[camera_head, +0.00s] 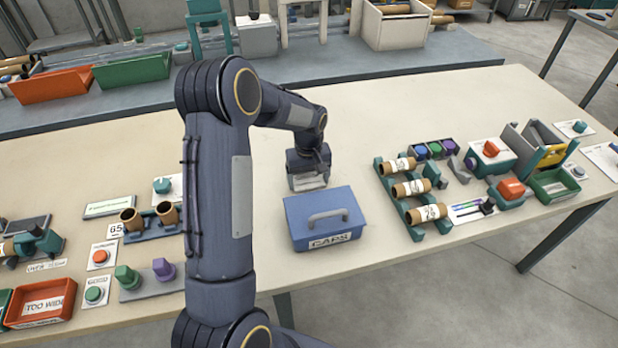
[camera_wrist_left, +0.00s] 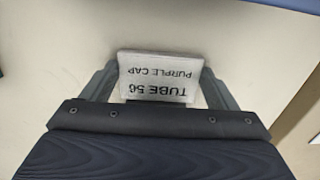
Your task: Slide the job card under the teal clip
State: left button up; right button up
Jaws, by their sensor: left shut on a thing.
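My left gripper (camera_head: 308,186) is over the table behind the blue CAPS box. In the left wrist view its two fingers (camera_wrist_left: 155,85) are shut on the sides of the job card (camera_wrist_left: 160,66), a pale block-like card reading "TUBE 56 PURPLE CAP", upside down in that view. In the head view only a pale strip shows at the fingertips. I cannot tell whether the card touches the table. I cannot pick out the teal clip for certain among the several teal parts. My right gripper is not in view.
The blue CAPS box (camera_head: 325,220) stands close in front of my left gripper. A teal rack (camera_head: 415,200) with cardboard tubes is to the right. A tube holder (camera_head: 150,222), buttons and a red TOO WIDE tray (camera_head: 41,302) are left. The table behind the gripper is clear.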

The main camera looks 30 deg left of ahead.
aim_at(309, 183)
pick_arm(q)
jog(key=o, duration=0.9)
jog(key=shift+r, duration=0.1)
notch_tip(309, 183, up, 8)
jog(key=shift+f+b, duration=0.2)
jog(key=shift+b, duration=0.1)
jog(key=s+d+r+m+t+h, duration=0.1)
jog(key=s+d+r+m+t, duration=0.2)
jog(key=s+r, duration=0.5)
jog(key=s+d+r+m+t+h, duration=0.1)
jog(key=s+d+r+m+h, duration=0.15)
jog(key=s+d, duration=0.6)
jog(key=s+d+f+m+t, duration=0.1)
jog(key=s+d+m, duration=0.1)
jog(key=s, duration=0.8)
jog(key=shift+s+f+t, duration=0.2)
jog(key=shift+s+t, duration=0.1)
